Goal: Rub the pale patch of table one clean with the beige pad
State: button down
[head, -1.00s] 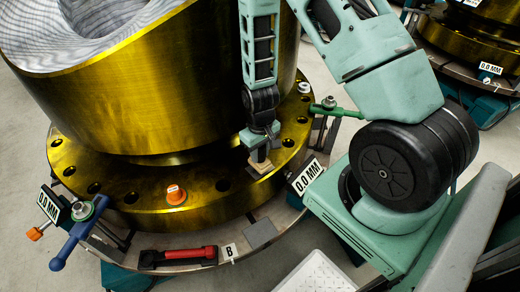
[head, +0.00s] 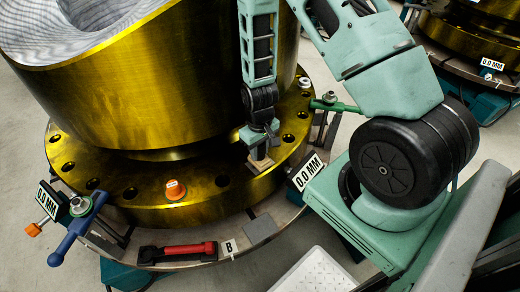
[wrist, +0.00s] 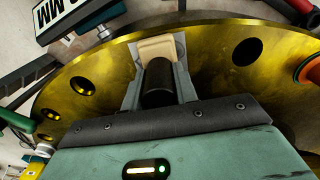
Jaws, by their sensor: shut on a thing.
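My gripper (head: 260,152) points down at the gold flange (head: 140,191) of the large workpiece on the round table (head: 183,265). It is shut on the beige pad (wrist: 158,47), which shows between the fingers in the wrist view. In the head view the pad (head: 261,164) is low at the flange's top face, near the flange's right side, and looks in contact or very close.
An orange cap (head: 175,189) stands on the flange left of my gripper. A red-and-black tool (head: 178,252), a B label (head: 230,247) and a grey plate (head: 260,230) are on the table rim. Clamps with 0.0 MM signs (head: 307,172) stand left and right. The tall gold body (head: 170,85) rises behind.

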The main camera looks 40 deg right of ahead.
jog(key=shift+w+r, duration=0.15)
jog(key=shift+w, duration=0.35)
jog(key=shift+s, duration=0.1)
jog(key=shift+s, duration=1.15)
jog(key=shift+w, duration=0.15)
